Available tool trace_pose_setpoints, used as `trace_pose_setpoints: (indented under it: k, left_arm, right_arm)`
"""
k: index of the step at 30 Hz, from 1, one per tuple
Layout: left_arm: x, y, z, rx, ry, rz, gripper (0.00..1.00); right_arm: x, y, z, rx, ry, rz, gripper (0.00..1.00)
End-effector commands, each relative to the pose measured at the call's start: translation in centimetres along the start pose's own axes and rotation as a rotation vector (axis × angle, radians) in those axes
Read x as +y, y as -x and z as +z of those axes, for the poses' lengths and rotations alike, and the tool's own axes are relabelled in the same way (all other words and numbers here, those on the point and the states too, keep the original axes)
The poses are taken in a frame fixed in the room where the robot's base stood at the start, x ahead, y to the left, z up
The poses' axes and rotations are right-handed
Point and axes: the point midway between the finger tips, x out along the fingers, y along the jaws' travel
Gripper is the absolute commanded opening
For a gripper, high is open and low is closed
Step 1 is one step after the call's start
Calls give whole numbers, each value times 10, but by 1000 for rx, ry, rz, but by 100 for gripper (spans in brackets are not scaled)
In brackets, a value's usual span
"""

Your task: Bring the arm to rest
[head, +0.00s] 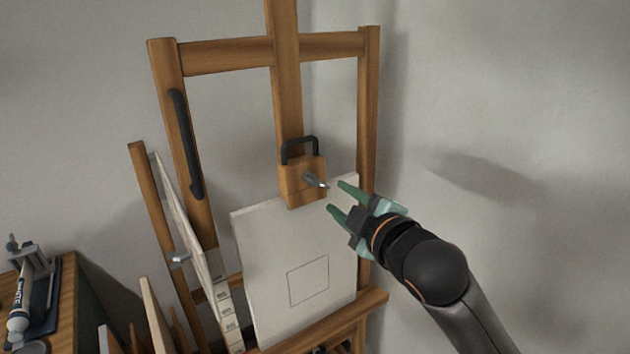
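My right gripper (336,198) comes in from the lower right in the head view. Its two green fingers are spread apart with nothing between them. My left gripper is not in view.
A wooden easel (165,100) holds a white canvas (270,240) with a drawn square. Other panels (185,215) lean at its left. A wooden cabinet (65,300) with a white tube (20,305) stands at lower left. The space before the right wall is clear.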

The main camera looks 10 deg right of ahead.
Motion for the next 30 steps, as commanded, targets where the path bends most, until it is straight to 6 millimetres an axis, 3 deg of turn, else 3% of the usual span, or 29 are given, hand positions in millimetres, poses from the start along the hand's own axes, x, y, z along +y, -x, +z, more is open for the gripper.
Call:
trace_pose_setpoints:
  k: [7, 11, 14, 20, 26, 30]
  left_arm:
    - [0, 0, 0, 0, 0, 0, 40]
    - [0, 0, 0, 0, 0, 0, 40]
    - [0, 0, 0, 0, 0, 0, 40]
    - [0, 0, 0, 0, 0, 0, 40]
    - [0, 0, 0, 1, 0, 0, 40]
    - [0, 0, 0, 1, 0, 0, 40]
  right_arm:
    - [-2, -1, 1, -1, -5, -3, 40]
    - [-26, -7, 14, -13, -66, -40, 40]
    - [-67, -14, 37, -37, -172, -98, 40]
    - [-180, -6, 99, -130, -455, -215, 40]
    - [-294, 41, 158, -271, -729, -295, 40]
    - [-359, 91, 190, -376, -885, -321, 40]
